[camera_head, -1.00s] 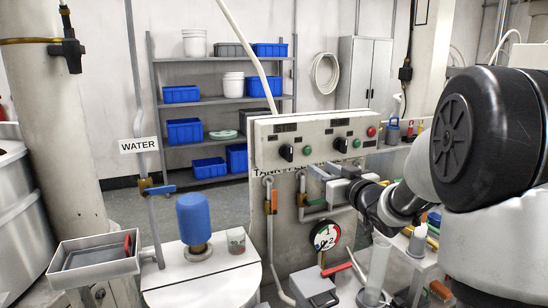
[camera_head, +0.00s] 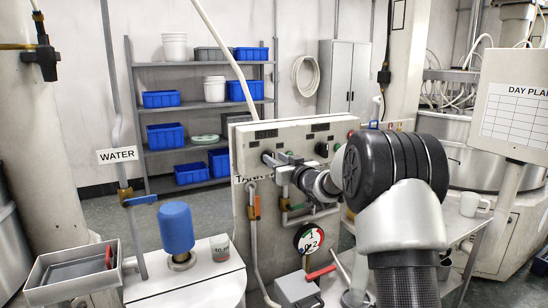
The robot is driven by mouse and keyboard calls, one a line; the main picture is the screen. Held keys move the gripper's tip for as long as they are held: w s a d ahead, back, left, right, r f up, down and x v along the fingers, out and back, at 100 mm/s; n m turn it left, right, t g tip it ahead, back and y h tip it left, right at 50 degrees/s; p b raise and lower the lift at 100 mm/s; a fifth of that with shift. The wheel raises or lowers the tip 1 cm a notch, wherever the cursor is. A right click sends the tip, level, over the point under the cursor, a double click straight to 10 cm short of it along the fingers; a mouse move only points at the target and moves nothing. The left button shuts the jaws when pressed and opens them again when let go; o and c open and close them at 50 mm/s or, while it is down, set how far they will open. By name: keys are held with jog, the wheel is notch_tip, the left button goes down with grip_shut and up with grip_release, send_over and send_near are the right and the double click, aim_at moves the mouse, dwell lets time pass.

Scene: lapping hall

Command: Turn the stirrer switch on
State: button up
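The grey control panel (camera_head: 290,134) stands in the middle of the view, with small dark displays along its top. A black rotary switch (camera_head: 321,149) shows on its right half. The panel's left switch is mostly hidden behind my gripper. The labels are too small to read, so I cannot tell which switch is the stirrer's. My gripper (camera_head: 272,159) reaches in from the right, its fingers at the left switch's place. I cannot tell whether they touch it or how far they are apart.
Below the panel are pipes with valves, a round dial (camera_head: 309,238) and a grey box (camera_head: 297,288) with a red lever. A blue cylinder (camera_head: 177,228) and a cup (camera_head: 219,247) stand on a white lid at front left. A mug (camera_head: 470,204) stands at right.

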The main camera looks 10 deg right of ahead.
jog(key=shift+x, duration=0.85)
jog(key=shift+c, duration=0.5)
grip_shut()
